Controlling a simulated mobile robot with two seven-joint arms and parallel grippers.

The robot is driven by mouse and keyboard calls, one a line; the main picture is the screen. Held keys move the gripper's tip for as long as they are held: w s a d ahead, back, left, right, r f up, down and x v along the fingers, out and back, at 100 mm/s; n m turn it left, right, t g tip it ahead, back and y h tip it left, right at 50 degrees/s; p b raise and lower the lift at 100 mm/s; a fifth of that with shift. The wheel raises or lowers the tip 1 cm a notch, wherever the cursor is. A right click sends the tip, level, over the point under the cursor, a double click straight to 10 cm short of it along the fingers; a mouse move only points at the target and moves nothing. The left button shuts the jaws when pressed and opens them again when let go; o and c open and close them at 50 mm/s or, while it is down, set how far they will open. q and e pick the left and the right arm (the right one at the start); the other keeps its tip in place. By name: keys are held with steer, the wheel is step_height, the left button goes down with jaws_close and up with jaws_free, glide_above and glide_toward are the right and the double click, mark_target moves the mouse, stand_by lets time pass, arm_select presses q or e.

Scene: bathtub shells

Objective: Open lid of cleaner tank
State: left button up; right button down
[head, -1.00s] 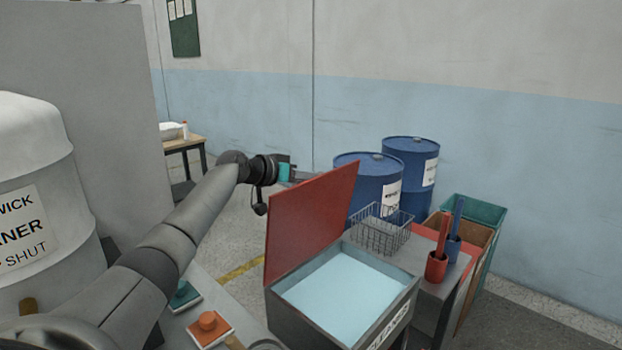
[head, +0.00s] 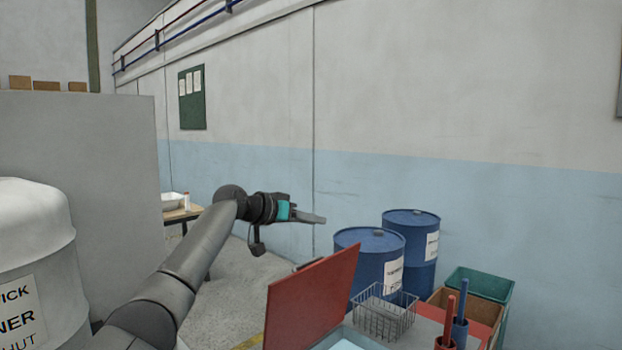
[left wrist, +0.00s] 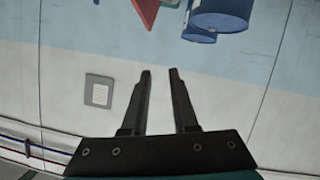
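The red lid (head: 312,298) of the cleaner tank stands raised and tilted at the tank's left side. Only the top of the tank shows at the bottom edge, with pale blue liquid (head: 352,344) inside. My left gripper (head: 322,219) is above the lid in the picture, apart from it and pointing right. In the left wrist view its two fingers (left wrist: 160,72) are apart with nothing between them. A red piece, likely the lid (left wrist: 146,10), shows at the top of that view. My right gripper is not in view.
A wire basket (head: 384,315) stands right of the lid. Blue drums (head: 410,240) stand behind, with green (head: 482,282) and brown bins at the right. A large white drum (head: 35,240) is at the left. A small table (head: 180,214) stands at the back by the wall.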

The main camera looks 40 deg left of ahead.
arm_select(q)
step_height(320, 180, up, 10)
steer(key=p, duration=0.2)
steer(key=shift+f, duration=0.25)
